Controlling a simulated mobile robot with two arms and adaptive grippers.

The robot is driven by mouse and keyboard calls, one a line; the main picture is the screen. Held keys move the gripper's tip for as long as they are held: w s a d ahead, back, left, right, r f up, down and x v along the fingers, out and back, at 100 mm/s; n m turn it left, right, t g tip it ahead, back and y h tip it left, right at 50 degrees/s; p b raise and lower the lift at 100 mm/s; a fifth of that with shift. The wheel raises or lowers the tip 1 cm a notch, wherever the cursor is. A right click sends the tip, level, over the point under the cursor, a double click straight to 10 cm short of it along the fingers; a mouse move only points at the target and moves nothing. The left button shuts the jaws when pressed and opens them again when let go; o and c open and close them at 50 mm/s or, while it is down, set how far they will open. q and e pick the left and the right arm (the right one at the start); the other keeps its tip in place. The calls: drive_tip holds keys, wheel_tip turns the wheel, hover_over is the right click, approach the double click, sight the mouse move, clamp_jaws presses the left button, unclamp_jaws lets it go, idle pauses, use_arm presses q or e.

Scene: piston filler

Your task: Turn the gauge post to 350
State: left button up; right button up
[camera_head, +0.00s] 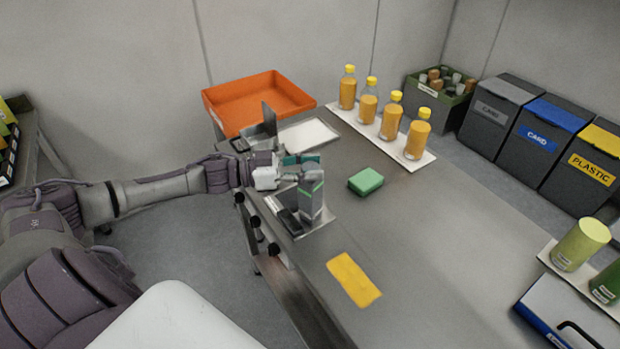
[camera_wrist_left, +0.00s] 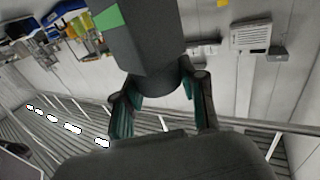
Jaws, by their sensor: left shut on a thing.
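The gauge post (camera_head: 312,200) is a grey upright block with a green mark. It stands on a metal plate (camera_head: 322,225) at the left edge of the steel table. My left gripper (camera_head: 298,168) reaches in from the left and is shut on the top of the post. In the left wrist view, the teal-padded fingers of the gripper (camera_wrist_left: 160,92) sit on either side of a round grey part of the post (camera_wrist_left: 150,50), which also shows a green patch. Any scale or number on the post is too small to read. My right gripper is not in view.
A green sponge (camera_head: 366,181) and a yellow cloth (camera_head: 353,279) lie on the table. An orange tray (camera_head: 258,98) stands behind the gripper. Several juice bottles (camera_head: 391,118) stand on a white strip (camera_head: 345,115) at the back. The table's middle right is clear.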

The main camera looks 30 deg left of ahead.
use_arm(q)
drive_tip(key=m+g+h+b, duration=0.1)
drive_tip(key=m+g+b, duration=0.1)
drive_tip(key=shift+w+f+g+h, duration=0.1)
drive_tip(key=shift+g+h, duration=0.2)
drive_tip(key=shift+h, duration=0.1)
drive_tip(key=shift+m+g+h+b, duration=0.6)
drive_tip(key=shift+m+g+b, duration=0.25)
drive_tip(key=shift+g, duration=0.25)
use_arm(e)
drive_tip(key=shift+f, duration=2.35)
use_arm(q)
drive_tip(key=o, duration=1.2)
drive_tip(key=shift+d, duration=0.1)
drive_tip(key=shift+c, duration=0.2)
drive_tip(key=v, duration=1.2)
